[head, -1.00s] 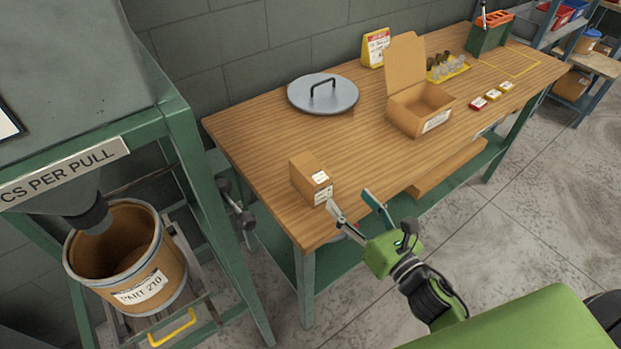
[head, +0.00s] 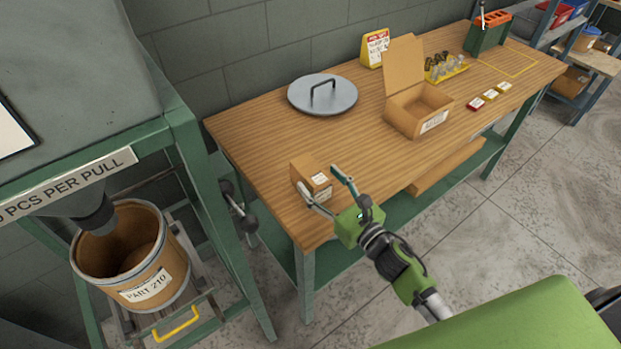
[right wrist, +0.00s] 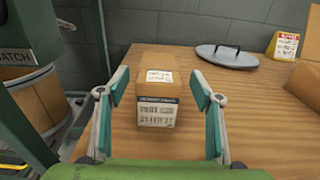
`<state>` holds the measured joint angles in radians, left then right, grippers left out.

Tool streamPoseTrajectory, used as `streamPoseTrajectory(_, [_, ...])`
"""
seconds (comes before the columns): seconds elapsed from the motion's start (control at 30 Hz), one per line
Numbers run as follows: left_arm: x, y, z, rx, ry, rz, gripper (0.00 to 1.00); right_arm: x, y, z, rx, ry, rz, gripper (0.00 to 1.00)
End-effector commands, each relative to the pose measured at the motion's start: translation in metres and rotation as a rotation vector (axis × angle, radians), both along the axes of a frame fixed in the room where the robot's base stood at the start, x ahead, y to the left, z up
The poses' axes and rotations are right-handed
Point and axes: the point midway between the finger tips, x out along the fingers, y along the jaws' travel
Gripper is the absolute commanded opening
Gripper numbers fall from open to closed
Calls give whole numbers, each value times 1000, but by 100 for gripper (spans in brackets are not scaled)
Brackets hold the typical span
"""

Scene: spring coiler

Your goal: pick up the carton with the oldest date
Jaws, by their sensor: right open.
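A small closed brown carton (head: 312,177) with white labels sits near the front left corner of the wooden bench. In the right wrist view the same carton (right wrist: 157,88) stands upright, its printed labels facing me; the date is too blurred to read surely. My right gripper (head: 318,183) is open at the carton's front. In the right wrist view its fingers (right wrist: 159,100) stand left and right of the carton, with a gap on each side. An open, labelled cardboard box (head: 418,108) stands farther right on the bench. My left gripper is not in view.
A round grey lid (head: 323,95) lies on the wooden bench (head: 270,130) behind the carton. A yellow sign (head: 375,47), a yellow tray of small parts (head: 447,68) and a green holder (head: 488,35) stand farther back. A drum (head: 130,255) marked PART 210 is at left.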

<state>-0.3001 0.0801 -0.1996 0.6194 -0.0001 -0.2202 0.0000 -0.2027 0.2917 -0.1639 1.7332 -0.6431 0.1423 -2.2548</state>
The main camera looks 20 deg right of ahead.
Motion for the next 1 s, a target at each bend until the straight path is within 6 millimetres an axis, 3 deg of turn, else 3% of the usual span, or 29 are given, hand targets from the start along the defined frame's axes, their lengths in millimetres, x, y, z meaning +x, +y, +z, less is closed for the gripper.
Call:
streamPoseTrajectory(0.33, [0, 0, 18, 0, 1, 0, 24, 39, 14, -1, 1, 0, 0, 60])
streamPoseTrajectory(0.67, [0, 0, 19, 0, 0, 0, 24, 44, 16, -3, 0, 0, 1, 60])
streamPoseTrajectory(0.9, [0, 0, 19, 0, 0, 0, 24, 44, 16, -3, 0, 0, 1, 1])
streamPoseTrajectory(1.0, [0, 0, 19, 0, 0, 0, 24, 44, 16, 0, 2, -5, 2, 1])
